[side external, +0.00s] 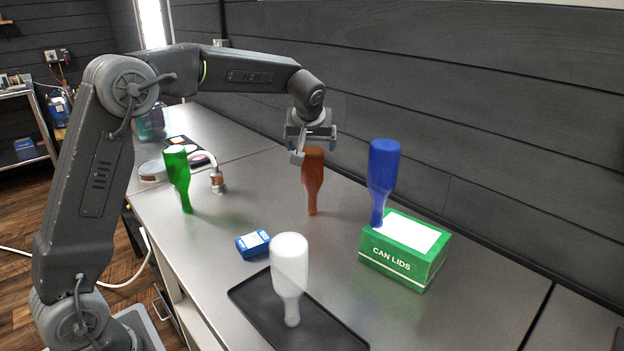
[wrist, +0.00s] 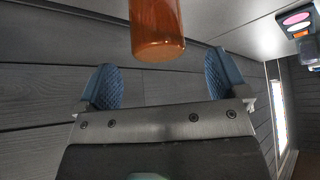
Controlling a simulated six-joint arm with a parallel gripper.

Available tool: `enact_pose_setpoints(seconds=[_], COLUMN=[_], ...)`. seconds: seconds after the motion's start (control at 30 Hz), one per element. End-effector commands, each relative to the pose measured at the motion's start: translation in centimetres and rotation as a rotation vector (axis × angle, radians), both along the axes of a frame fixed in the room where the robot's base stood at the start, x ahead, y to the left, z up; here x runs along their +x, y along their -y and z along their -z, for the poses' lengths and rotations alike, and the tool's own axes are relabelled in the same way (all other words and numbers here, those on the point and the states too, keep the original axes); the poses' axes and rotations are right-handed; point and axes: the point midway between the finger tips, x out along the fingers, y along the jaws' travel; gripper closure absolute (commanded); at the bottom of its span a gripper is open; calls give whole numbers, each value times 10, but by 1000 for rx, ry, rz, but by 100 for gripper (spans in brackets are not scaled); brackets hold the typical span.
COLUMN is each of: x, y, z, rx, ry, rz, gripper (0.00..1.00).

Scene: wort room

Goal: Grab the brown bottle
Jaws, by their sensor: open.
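The brown bottle (side external: 313,185) stands upside down, neck on the grey metal bench, near the middle in the side view. In the wrist view its flat base end (wrist: 158,32) shows at the top centre, beyond the fingertips and between their lines. My gripper (side external: 313,148) is at the bottle's upper end in the side view, its fingers overlapping the bottle's top edge there. In the wrist view my gripper (wrist: 162,80) is open, with blue padded fingers apart and nothing between them. The wrist view shows no contact with the bottle.
A blue bottle (side external: 383,175) stands inverted on a green CAN LIDS box (side external: 398,262) at right. A green bottle (side external: 178,175) is at left. A white bottle (side external: 290,265) stands on a black tray (side external: 335,330) in front. A small blue box (side external: 253,244) lies nearby. The dark plank wall (side external: 480,90) runs behind.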

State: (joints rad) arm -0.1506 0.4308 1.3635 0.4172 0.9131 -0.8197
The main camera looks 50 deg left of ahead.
Motion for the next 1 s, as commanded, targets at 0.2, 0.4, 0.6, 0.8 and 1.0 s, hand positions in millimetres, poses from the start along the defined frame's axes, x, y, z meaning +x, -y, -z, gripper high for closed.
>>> enact_pose_setpoints(seconds=[0.2,0.4,0.6,0.8,1.0], x=[14,20,20,20,20], y=[-12,-18,-18,-17,-17], z=[28,40,40,39,39], rx=[0,0,0,-1,-1], ry=[-4,-1,0,-1,-1], rz=[-2,-1,0,0,0], gripper=[8,8,8,27,46])
